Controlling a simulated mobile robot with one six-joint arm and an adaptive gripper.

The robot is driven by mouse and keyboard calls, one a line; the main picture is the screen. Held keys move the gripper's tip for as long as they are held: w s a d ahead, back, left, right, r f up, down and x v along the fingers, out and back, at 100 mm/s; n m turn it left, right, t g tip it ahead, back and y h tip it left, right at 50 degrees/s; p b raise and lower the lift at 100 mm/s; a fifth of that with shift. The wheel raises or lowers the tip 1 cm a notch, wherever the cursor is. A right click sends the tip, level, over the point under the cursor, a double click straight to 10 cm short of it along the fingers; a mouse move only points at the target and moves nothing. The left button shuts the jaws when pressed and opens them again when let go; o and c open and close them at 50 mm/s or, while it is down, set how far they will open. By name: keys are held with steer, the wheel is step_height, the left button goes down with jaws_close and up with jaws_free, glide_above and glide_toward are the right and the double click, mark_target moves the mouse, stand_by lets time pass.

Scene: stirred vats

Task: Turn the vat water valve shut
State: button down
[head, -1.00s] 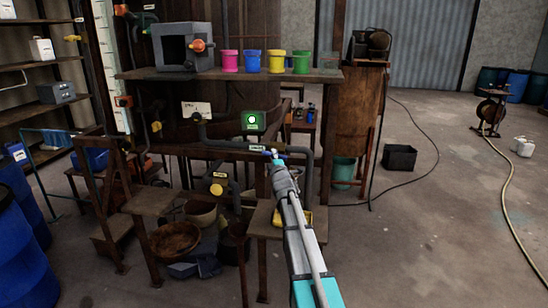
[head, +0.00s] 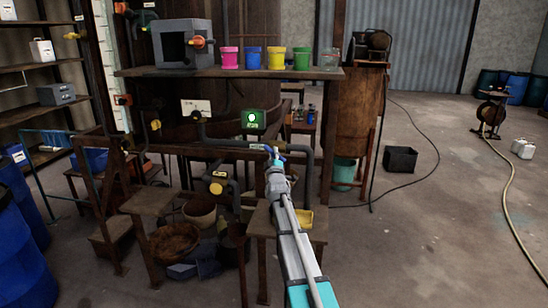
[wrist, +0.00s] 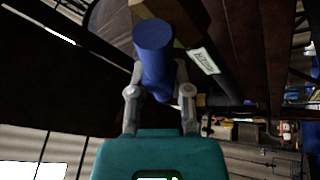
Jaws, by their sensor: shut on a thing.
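The water valve has a blue handle (wrist: 153,45), seen as a thick blue bar in the wrist view. A label (wrist: 203,60), which seems to read WATER, is on the dark pipe beside it. In the head view the small blue handle (head: 268,149) shows at the tip of my gripper (head: 275,162), in front of the grey pipe. In the wrist view my gripper (wrist: 160,92) has one finger on each side of the handle and is shut on it. The valve's body is mostly hidden behind the handle and gripper.
A shelf (head: 225,73) with colored pots and a grey box (head: 186,45) stands above the pipework. A green-lit box (head: 253,120) hangs just above the valve. The floor on the right is largely open.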

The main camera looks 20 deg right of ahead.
steer(key=m+h, duration=0.2)
steer(key=m, duration=0.2)
steer(key=m+g+h, duration=0.1)
steer(key=m+h, duration=0.2)
steer(key=m, duration=0.1)
steer(key=shift+w+d+g+b, duration=0.1)
steer(key=shift+g+b, duration=0.2)
steer(key=shift+b, duration=0.1)
steer(key=m+g+h, duration=0.1)
steer(key=m, duration=0.1)
steer(key=m+g+h, duration=0.1)
steer(key=m, duration=0.2)
steer(key=shift+r+m, duration=0.15)
steer(key=shift+m, duration=0.15)
steer(key=shift+m+g+h+p, duration=0.35)
steer(key=shift+m+g+h, duration=0.35)
steer(key=shift+m, duration=0.7)
steer(key=shift+s+m, duration=0.2)
steer(key=shift+m, duration=0.1)
steer(key=c, duration=0.5)
jaws_free()
steer(key=shift+c, duration=0.2)
steer(key=shift+n, duration=0.5)
